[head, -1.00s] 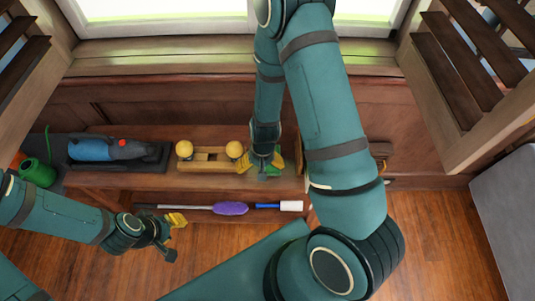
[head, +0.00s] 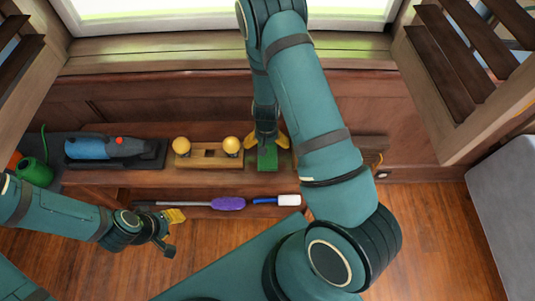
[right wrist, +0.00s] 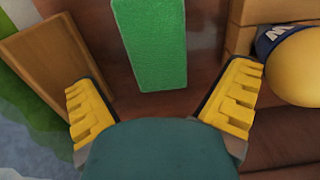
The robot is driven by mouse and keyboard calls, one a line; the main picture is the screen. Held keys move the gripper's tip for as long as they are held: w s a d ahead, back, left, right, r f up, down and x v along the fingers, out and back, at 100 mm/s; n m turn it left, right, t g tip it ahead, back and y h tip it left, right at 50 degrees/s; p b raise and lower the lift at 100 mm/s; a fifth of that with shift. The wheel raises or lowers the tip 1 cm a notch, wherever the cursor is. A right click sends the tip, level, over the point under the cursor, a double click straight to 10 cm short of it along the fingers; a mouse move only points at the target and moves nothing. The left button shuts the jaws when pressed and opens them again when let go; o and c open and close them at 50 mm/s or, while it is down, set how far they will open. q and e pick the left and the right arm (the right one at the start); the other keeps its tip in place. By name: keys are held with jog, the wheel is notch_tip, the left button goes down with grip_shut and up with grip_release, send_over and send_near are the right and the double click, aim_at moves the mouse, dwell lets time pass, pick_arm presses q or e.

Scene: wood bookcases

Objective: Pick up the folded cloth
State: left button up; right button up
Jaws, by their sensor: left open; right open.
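The folded cloth is a green, block-shaped bundle (head: 267,158) on the wooden shelf, right of the plane with yellow knobs. In the right wrist view the cloth (right wrist: 151,45) lies at the top centre, beyond and between the fingers. My right gripper (head: 267,142) is open with one yellow finger to each side, at the cloth's window-side end. In the right wrist view the gripper (right wrist: 163,98) has nothing between its pads. My left gripper (head: 170,232) is open and empty over the floor, in front of the shelf at left.
The wooden plane (head: 208,156) stands close left of the cloth, with a blue power tool (head: 92,148) further left. A purple duster (head: 228,204) and a white-ended blue tool (head: 288,200) lie on the lower ledge. A grey cabinet (head: 505,215) stands at right.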

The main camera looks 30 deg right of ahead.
aim_at(268, 151)
jog(key=f+b, duration=0.1)
jog(key=f, duration=0.4)
jog(key=shift+d, duration=0.2)
jog(key=c, duration=1.1)
jog(key=shift+o, duration=0.2)
